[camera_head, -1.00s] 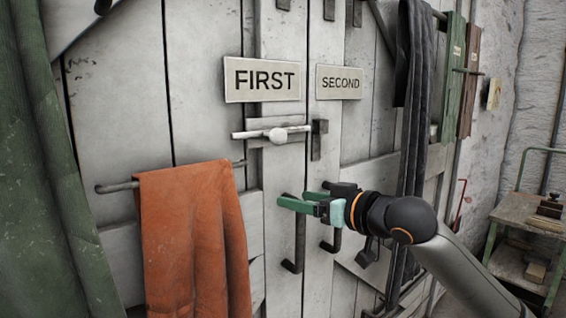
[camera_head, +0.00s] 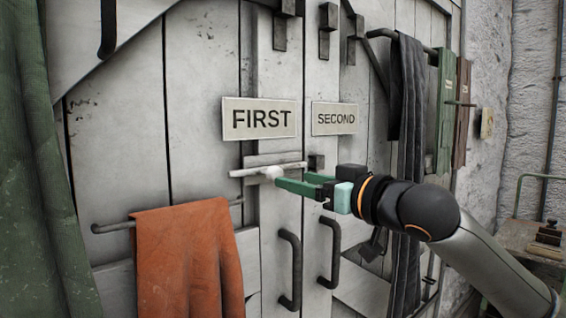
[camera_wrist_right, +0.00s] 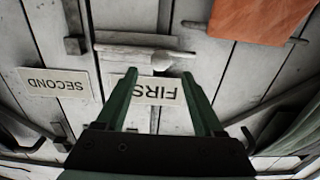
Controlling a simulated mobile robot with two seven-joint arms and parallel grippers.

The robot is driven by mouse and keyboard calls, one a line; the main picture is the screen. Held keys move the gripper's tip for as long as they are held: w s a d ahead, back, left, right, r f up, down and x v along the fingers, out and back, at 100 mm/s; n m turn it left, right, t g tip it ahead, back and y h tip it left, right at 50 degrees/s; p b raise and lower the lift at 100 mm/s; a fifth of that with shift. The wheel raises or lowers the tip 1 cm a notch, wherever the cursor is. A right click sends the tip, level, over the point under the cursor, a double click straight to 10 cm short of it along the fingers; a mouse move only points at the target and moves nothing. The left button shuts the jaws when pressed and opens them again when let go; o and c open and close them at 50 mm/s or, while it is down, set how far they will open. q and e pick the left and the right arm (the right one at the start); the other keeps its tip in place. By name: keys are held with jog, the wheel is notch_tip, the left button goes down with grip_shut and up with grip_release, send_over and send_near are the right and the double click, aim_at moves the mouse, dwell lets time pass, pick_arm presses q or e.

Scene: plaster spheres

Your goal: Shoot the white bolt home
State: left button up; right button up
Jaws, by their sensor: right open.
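The white bolt (camera_head: 245,171) lies level on a pale backing plate on the left door leaf, below the FIRST sign (camera_head: 259,118). Its round knob (camera_head: 273,174) also shows in the wrist view (camera_wrist_right: 162,61). The rod's right end stops a little short of a dark bracket (camera_head: 316,163) on the right leaf; this bracket also shows in the wrist view (camera_wrist_right: 75,45). My right gripper (camera_head: 281,182) is open with its green fingertips close to the knob. In the wrist view the knob appears between and just beyond the tips; contact cannot be told. My left gripper is out of view.
The SECOND sign (camera_head: 334,118) is on the right leaf. Two dark pull handles (camera_head: 289,270) are below the bolt. An orange cloth (camera_head: 183,262) hangs on a rail at lower left. Dark grey cloth (camera_head: 407,110) hangs to the right, and a green curtain (camera_head: 40,190) at the left edge.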

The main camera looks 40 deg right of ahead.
aim_at(279, 175)
jog(key=w+p, duration=0.1)
jog(key=w, duration=0.3)
jog(key=shift+w+a+r+p, duration=0.1)
jog(key=shift+w+a+p, duration=0.1)
jog(key=shift+w+p, duration=0.15)
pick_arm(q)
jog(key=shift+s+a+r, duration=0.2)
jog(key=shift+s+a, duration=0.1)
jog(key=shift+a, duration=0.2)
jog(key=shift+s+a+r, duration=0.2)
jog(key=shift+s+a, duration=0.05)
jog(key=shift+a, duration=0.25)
pick_arm(e)
jog(key=shift+w, duration=0.35)
jog(key=c, duration=0.9)
grip_shut()
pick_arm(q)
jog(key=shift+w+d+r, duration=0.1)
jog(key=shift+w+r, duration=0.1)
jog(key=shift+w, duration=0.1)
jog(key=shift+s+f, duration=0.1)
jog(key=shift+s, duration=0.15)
